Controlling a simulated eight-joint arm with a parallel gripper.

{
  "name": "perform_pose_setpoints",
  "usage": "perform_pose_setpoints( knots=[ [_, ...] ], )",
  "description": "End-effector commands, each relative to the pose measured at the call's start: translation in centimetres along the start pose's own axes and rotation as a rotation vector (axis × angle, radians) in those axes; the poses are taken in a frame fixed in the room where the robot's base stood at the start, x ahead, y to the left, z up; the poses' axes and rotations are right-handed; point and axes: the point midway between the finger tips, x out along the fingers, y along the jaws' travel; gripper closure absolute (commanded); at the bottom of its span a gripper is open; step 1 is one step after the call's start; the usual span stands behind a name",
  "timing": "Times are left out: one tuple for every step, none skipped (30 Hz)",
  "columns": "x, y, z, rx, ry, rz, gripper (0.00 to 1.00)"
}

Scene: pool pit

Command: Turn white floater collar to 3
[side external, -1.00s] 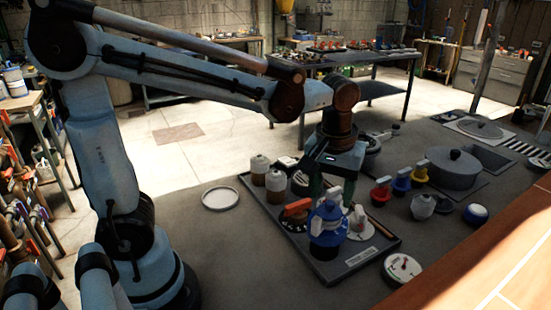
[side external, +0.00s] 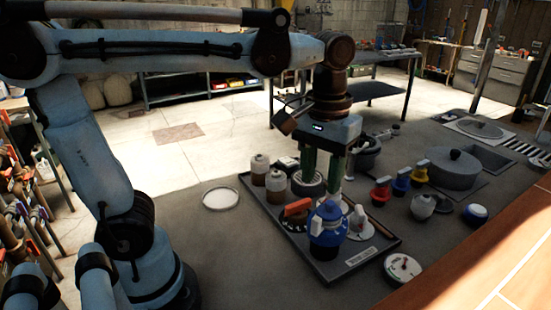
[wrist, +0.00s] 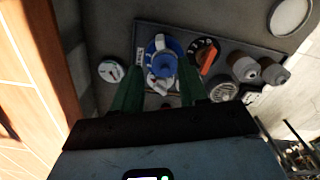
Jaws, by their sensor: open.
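The white floater (side external: 361,226) has an upright white grip on a pale round dial and sits on the dark tray (side external: 322,270), behind and right of a blue floater (side external: 327,229). In the wrist view the white floater (wrist: 160,84) shows between my fingers, partly behind the blue floater (wrist: 160,60). Its dial marks are too small to read. My gripper (side external: 321,192) is open and empty, above the tray and higher than the white floater, with its green fingers apart. The gripper also shows in the wrist view (wrist: 160,88).
An orange-handled black dial (side external: 297,212) and two bottles (side external: 268,175) share the tray. A white gauge (side external: 403,267) lies off its right corner. Red, blue and yellow handled floaters (side external: 400,181) stand to the right near a lidded pot (side external: 455,170). A white dish (side external: 220,198) lies left.

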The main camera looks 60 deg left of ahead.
Motion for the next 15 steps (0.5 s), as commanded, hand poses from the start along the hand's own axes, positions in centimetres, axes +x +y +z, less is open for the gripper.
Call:
perform_pose_setpoints(
  knots=[
    [0.8,0.0,0.0,0.000,0.001,0.000,0.57],
    [1.2,0.0,0.0,-0.001,0.001,0.000,0.57],
    [1.8,0.0,0.0,-0.001,0.001,0.000,0.57],
    [2.3,0.0,0.0,-0.001,0.001,0.000,0.57],
    [2.8,0.0,0.0,-0.001,0.002,0.000,0.57],
    [3.4,0.0,0.0,-0.001,0.002,0.000,0.57],
    [3.8,0.0,0.0,-0.002,0.002,0.000,0.57],
    [4.2,0.0,-0.1,-0.002,0.002,0.000,0.57],
    [4.8,0.0,-0.1,-0.002,0.002,-0.001,0.57],
    [5.3,0.0,0.0,-0.002,0.003,-0.001,0.57],
    [5.7,0.0,0.0,-0.002,0.003,-0.001,0.57],
    [6.3,0.0,-0.1,-0.002,0.003,-0.001,0.57],
    [6.7,0.0,-0.1,-0.002,0.003,-0.001,0.57],
    [7.1,0.0,-0.1,-0.002,0.003,-0.001,0.57],
    [7.6,0.0,-0.1,-0.002,0.003,-0.001,0.57]
  ],
)
